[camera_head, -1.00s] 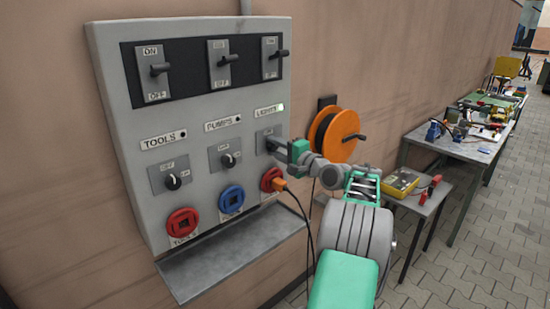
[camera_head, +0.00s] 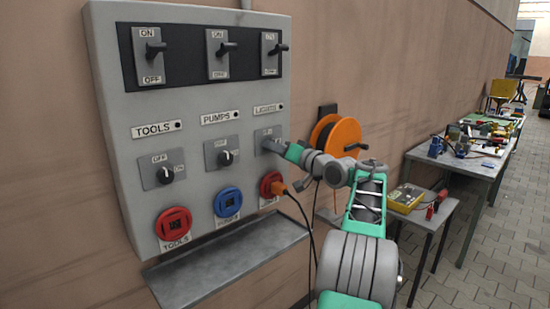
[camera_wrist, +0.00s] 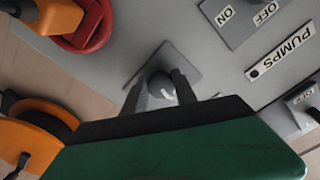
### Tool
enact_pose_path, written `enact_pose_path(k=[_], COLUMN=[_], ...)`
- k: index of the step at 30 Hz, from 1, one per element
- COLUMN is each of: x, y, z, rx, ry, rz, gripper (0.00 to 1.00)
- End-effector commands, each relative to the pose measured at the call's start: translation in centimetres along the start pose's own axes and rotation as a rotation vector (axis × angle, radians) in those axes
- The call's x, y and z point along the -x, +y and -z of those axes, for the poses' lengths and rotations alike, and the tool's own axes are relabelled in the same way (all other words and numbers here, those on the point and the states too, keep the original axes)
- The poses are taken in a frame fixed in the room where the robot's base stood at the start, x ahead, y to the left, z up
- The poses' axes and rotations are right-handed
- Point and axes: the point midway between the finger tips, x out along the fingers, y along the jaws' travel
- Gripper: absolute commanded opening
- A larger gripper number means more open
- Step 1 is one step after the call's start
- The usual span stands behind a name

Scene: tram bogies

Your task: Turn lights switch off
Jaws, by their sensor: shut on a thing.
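The lights switch is a rotary knob (camera_wrist: 164,86) on a grey square plate (camera_wrist: 166,57), below the LIGHTS label (camera_head: 266,109) on the wall panel. My gripper (camera_head: 270,145) is at this plate, and its body hides most of the knob in the head view. In the wrist view my gripper (camera_wrist: 160,88) has one finger on each side of the knob, shut on it. The small lamp (camera_head: 281,106) beside the LIGHTS label is dark.
The grey panel (camera_head: 108,60) also bears TOOLS (camera_head: 163,174) and PUMPS (camera_head: 226,157) knobs, several levers above and sockets below. An orange cable reel (camera_head: 347,132) is close on the right.

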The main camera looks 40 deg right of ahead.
Motion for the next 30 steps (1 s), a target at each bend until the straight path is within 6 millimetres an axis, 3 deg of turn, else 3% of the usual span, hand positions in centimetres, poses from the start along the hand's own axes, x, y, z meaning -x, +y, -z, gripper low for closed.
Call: enact_pose_path(k=[12, 28, 29, 30], x=[-0.01, 0.00, 0.00, 0.00], y=[0.16, 0.12, 0.12, 0.13], z=[-0.08, 0.02, 0.02, 0.02], rx=[0.191, 0.215, 0.215, 0.215], ry=[0.000, 0.000, 0.000, 0.000], rz=[0.000, 0.000, 0.000, 0.000], gripper=[0.00, 0.00, 0.35, 0.38])
